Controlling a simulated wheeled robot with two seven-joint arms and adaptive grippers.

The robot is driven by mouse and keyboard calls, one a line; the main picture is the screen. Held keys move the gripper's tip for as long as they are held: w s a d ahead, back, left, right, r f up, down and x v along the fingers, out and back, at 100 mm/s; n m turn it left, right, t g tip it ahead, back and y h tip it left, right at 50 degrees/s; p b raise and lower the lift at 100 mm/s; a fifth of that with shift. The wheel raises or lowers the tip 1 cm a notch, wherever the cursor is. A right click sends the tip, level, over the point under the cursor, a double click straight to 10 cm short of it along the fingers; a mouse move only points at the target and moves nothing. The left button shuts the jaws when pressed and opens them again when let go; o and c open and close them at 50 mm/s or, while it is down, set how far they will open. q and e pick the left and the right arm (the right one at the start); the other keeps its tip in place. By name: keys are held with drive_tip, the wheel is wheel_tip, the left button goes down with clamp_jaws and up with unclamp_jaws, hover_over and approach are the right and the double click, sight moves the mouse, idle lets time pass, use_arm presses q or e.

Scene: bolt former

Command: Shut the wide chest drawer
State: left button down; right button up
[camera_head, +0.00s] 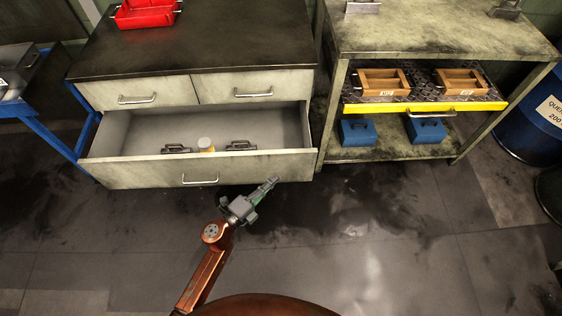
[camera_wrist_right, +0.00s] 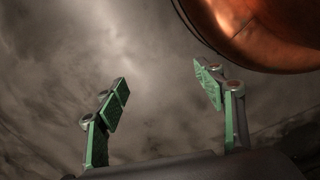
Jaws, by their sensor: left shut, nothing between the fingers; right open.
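The wide chest drawer (camera_head: 130,174) is the lower drawer of the chest with the dark top, and it stands pulled out. Its front carries a metal bar handle (camera_head: 200,180). My right gripper (camera_wrist_right: 163,85) is open and empty in the right wrist view, over dark floor. It does not show in the head view.
Two small upper drawers (camera_head: 140,93) of the chest are shut. A red tray (camera_head: 146,14) lies on the chest top (camera_head: 200,45). A workbench (camera_head: 440,35) with a yellow-edged shelf stands right, a blue cart (camera_head: 45,122) left, blue drums (camera_head: 530,125) far right. Floor in front is clear.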

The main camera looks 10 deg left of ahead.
sight(288, 155)
use_arm(q)
drive_tip(key=w, duration=0.2)
drive_tip(key=w+d+b, duration=0.1)
drive_tip(key=w, duration=0.2)
drive_tip(key=w+b, duration=0.1)
drive_tip(key=w, duration=0.1)
drive_tip(key=shift+w+d+f, duration=0.15)
drive_tip(key=shift+w+d, duration=0.05)
drive_tip(key=shift+w, duration=0.1)
drive_tip(key=shift+w+a, duration=0.1)
drive_tip(key=shift+w, duration=0.2)
use_arm(e)
wheel_tip(288, 155, up, 7)
drive_tip(key=w+a, duration=0.1)
drive_tip(key=shift+w+a, duration=0.15)
drive_tip(key=shift+w, duration=0.05)
use_arm(q)
drive_tip(key=shift+w, duration=0.1)
